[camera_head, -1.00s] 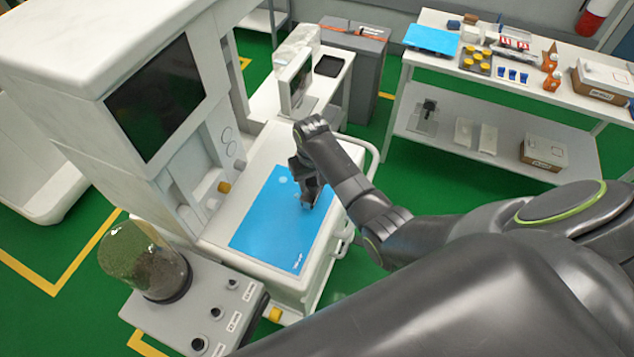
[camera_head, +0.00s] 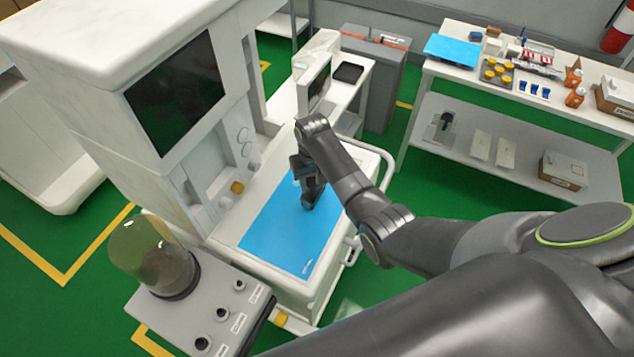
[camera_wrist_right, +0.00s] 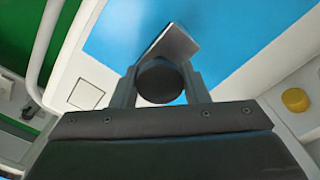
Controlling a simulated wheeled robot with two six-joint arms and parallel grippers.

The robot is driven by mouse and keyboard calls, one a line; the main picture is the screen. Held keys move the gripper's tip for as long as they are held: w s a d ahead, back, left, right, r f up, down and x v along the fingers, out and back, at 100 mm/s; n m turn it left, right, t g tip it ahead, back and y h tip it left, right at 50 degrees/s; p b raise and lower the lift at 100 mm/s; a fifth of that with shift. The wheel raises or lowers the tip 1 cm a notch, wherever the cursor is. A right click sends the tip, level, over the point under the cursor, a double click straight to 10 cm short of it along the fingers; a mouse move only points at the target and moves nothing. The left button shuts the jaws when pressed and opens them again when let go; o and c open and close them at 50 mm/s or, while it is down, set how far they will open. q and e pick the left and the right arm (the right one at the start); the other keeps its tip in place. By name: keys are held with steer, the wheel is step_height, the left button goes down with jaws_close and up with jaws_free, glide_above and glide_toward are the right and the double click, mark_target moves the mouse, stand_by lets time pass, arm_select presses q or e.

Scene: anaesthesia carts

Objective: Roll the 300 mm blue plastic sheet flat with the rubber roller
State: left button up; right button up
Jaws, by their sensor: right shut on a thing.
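The blue plastic sheet (camera_head: 283,236) lies flat on the white worktop of the anaesthesia cart. Its blue surface also fills the top of the right wrist view (camera_wrist_right: 240,35). My right gripper (camera_head: 309,200) is over the far part of the sheet. In the right wrist view its fingers (camera_wrist_right: 160,88) are shut on the roller, which shows as a dark round end (camera_wrist_right: 159,82) with a grey metal plate (camera_wrist_right: 172,46) beyond it. I cannot tell whether the roller touches the sheet. My left gripper is not in view.
The cart's tall body with a dark screen (camera_head: 177,93) stands left of the worktop (camera_head: 228,228). A white rail (camera_head: 386,170) runs along its right side. A glass-domed unit (camera_head: 152,256) is in front. A shelf table (camera_head: 560,103) with several small items and another blue sheet (camera_head: 452,50) stands back right.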

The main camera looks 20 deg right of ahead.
steer(key=shift+w+a, duration=0.45)
steer(key=shift+w, duration=0.1)
steer(key=shift+w+a+b, duration=0.1)
steer(key=shift+b, duration=0.25)
steer(key=shift+w+a+f+b, duration=0.1)
steer(key=shift+w+a+b, duration=0.8)
steer(key=shift+w+a, duration=0.4)
steer(key=shift+w, duration=0.15)
steer(key=shift+w+a+b, duration=1.4)
steer(key=shift+w+b, duration=0.15)
steer(key=shift+b, duration=0.6)
